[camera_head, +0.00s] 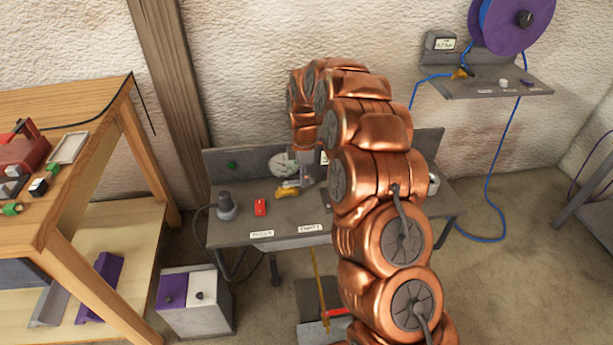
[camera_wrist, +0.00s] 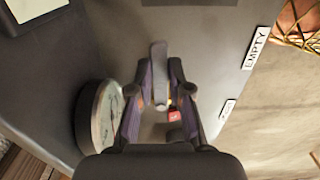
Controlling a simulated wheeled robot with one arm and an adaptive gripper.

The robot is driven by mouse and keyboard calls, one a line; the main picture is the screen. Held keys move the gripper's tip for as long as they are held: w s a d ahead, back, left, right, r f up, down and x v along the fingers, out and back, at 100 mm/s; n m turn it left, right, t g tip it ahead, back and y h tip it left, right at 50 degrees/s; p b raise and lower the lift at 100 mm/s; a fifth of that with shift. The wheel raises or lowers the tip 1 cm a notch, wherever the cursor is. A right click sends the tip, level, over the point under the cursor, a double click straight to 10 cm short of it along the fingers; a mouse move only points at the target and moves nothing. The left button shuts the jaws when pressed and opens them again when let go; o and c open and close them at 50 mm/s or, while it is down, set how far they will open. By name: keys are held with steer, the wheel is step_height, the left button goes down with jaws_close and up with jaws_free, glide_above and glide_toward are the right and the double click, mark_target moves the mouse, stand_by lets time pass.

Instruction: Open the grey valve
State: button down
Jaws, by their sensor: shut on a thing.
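The grey valve shows as a grey upright lever (camera_wrist: 159,65) in the wrist view, between my two fingers. My gripper (camera_wrist: 161,90) is shut on this lever, with a finger on each side. A round dial gauge (camera_wrist: 102,116) stands just left of the fingers. In the head view the pale gauge face (camera_head: 282,163) is by my gripper (camera_head: 300,182), above the grey workbench (camera_head: 240,234). My copper arm hides part of the bench, and the valve's body is mostly hidden, so its turn angle cannot be told.
A yellow piece (camera_head: 287,192), a red block (camera_head: 260,207) and a grey knob (camera_head: 227,207) sit on the bench left of my arm. A wooden table (camera_head: 75,115) stands at left, a white-and-purple box (camera_head: 205,315) below. A purple spool (camera_head: 530,17) hangs at upper right.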

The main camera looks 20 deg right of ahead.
steer(key=c, duration=1.1)
jaws_free()
step_height(320, 180, up, 12)
steer(key=s+a+r+m, duration=0.3)
steer(key=s+r, duration=0.1)
steer(key=s, duration=0.6)
steer(key=s+a+f+m+g, duration=0.15)
steer(key=s+m, duration=1.15)
steer(key=s, duration=2.3)
steer(key=r+p, duration=0.8)
steer(key=r, duration=0.1)
steer(key=r+p, duration=0.4)
steer(key=shift+w+r, duration=0.15)
steer(key=shift+w, duration=0.15)
